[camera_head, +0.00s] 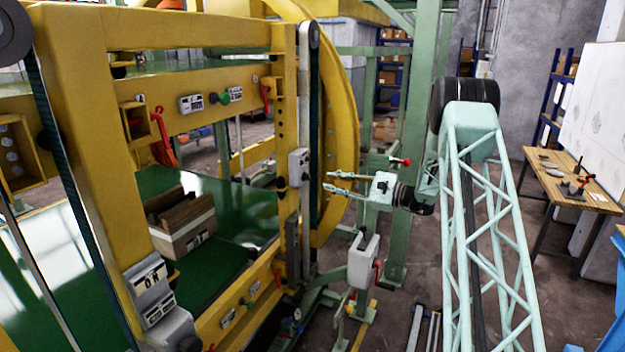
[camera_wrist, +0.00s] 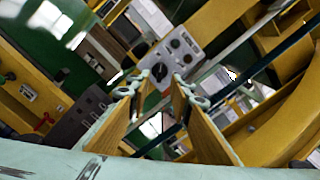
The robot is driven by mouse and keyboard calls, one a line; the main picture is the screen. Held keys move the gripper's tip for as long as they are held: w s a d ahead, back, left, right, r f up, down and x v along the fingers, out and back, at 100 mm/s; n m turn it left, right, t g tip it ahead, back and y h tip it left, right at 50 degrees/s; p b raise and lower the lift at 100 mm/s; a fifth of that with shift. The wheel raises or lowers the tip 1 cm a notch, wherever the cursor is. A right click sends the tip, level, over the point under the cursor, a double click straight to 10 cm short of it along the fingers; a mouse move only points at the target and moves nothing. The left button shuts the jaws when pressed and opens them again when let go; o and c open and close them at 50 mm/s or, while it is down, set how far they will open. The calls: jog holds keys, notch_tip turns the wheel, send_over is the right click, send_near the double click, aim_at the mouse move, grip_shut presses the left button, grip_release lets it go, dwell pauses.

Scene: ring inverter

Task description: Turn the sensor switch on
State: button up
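My gripper (camera_head: 331,183) is open and empty in the head view, with its two fingers pointing left at the yellow frame. In the wrist view the gripper (camera_wrist: 160,88) shows its fingers well apart. A light grey control box (camera_wrist: 178,48) with several dark round knobs is beyond the fingertips. What looks like the same box (camera_head: 299,167) is seen side-on, on the yellow post, and its knob face is hidden there. No label naming the sensor switch can be read, so I cannot tell which knob it is. The fingers appear apart from the box.
The yellow frame (camera_head: 75,110) fills the left, with a large yellow ring (camera_head: 345,120) behind the post. A green column (camera_head: 420,120) stands behind my arm. A wooden table (camera_head: 570,180) is at right.

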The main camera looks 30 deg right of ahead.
aim_at(310, 177)
jog(key=shift+x, duration=4.25)
jog(key=shift+c, duration=0.2)
grip_shut()
